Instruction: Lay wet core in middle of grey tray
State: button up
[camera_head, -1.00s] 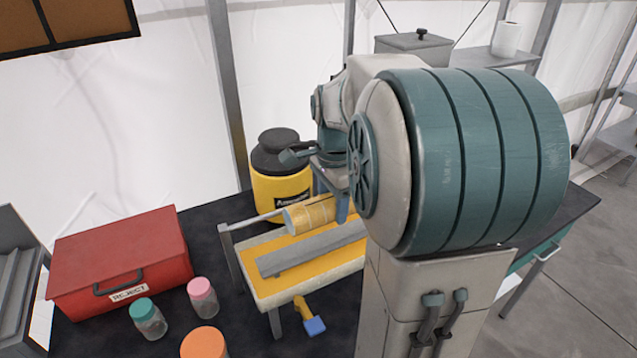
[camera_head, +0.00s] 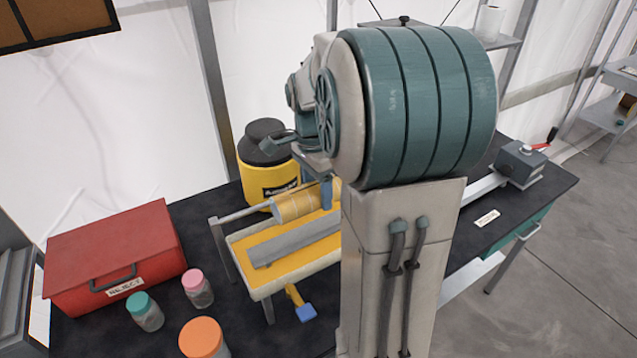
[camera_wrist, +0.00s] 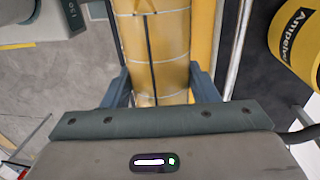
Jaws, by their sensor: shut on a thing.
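The core (camera_head: 297,206) is a yellow cylinder with thin ring lines, held roughly level above the far side of the trough. It fills the top middle of the wrist view (camera_wrist: 152,45). My gripper (camera_wrist: 163,88) is shut on it, with a blue-grey finger on each side. In the head view my gripper (camera_head: 327,194) is partly hidden by my arm. A long grey piece, apparently the grey tray (camera_head: 295,243), lies in a cream-rimmed trough with a yellow inside (camera_head: 256,289). Its right end is hidden behind my arm.
A yellow jug with a black lid (camera_head: 262,180) stands close behind the core. A red REJECT box (camera_head: 112,258) and several lidded jars (camera_head: 146,312) are at the left. A yellow-and-blue tap (camera_head: 300,303) is at the trough's front. A grey device (camera_head: 522,163) stands on the right.

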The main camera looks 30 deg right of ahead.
jog(key=shift+f+b, duration=2.9)
jog(key=shift+f, duration=1.3)
jog(key=shift+f, duration=0.15)
jog(key=o, duration=1.6)
jog(key=shift+c, duration=0.2)
jog(key=r, duration=0.4)
jog(key=w+r, duration=0.1)
jog(key=r, duration=0.4)
jog(key=r+b, duration=0.1)
jog(key=r, duration=0.3)
jog(key=shift+w+r, duration=0.35)
jog(key=s+a+f+n+t, duration=0.1)
jog(key=s+a+f+n, duration=0.2)
jog(key=s+n, duration=0.1)
jog(key=s+a+f+n+t, duration=0.2)
jog(key=s+a+f+n, duration=0.1)
jog(key=n, duration=0.4)
jog(key=s+a+f+n+t, duration=0.2)
jog(key=s+a+f+n, duration=0.1)
jog(key=s+a+n, duration=0.2)
jog(key=shift+s+a+f+n, duration=0.15)
jog(key=shift+s+n, duration=0.1)
jog(key=shift+s, duration=0.3)
jog(key=shift+s+a+f+n, duration=0.15)
jog(key=shift+s+n, duration=0.1)
jog(key=shift+s, duration=0.3)
jog(key=shift+s+f+n, duration=0.2)
jog(key=shift+f+n, duration=0.15)
jog(key=shift+n, duration=0.05)
